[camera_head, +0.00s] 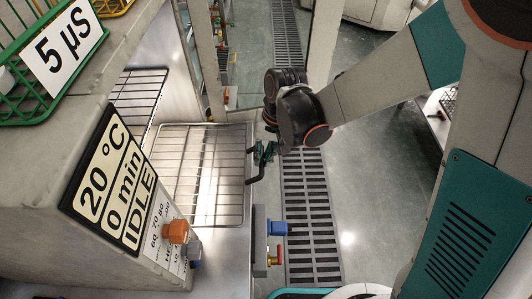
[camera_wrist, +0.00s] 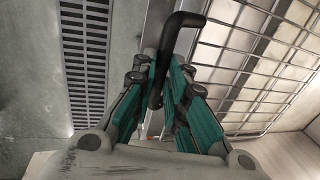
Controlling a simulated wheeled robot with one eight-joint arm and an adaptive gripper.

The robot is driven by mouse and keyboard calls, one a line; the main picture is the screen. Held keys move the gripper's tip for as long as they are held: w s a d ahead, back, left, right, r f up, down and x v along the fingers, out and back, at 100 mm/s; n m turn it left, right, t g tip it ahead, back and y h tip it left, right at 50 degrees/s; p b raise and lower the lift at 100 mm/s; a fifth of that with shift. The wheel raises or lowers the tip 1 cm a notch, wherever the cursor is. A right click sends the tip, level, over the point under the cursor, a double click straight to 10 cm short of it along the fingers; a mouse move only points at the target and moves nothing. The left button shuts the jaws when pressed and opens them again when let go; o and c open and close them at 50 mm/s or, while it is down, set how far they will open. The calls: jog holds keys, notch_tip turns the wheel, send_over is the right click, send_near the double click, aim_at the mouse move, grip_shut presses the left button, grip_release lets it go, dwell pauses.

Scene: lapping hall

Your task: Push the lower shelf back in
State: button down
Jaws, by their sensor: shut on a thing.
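The lower shelf (camera_head: 225,190) is a wire rack in a metal frame, standing out of the steel cabinet in the head view. Its bars also show at the right of the wrist view (camera_wrist: 262,50). A black bar handle (camera_head: 253,176) is on its right edge, and its bent end shows in the wrist view (camera_wrist: 184,20). My gripper (camera_head: 264,152), with teal fingers, is at this handle. In the wrist view my gripper (camera_wrist: 164,80) has its fingers on both sides of the handle and is shut on it. The contact itself is partly hidden by the fingers.
Another wire rack (camera_head: 138,95) lies further back left. A control box with an IDLE display (camera_head: 112,180) and orange knob (camera_head: 176,232) stands at the left. Blue (camera_head: 277,228) and red (camera_head: 275,250) valves stick out below the shelf. A floor grate (camera_head: 308,205) runs to the right.

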send_over(200, 167)
dwell(0.4)
jog(key=c, duration=1.6)
grip_release()
notch_tip(200, 167, up, 12)
jog(key=d, duration=0.2)
jog(key=shift+d, duration=0.15)
jog(key=shift+f, duration=0.1)
jog(key=shift+c, duration=0.6)
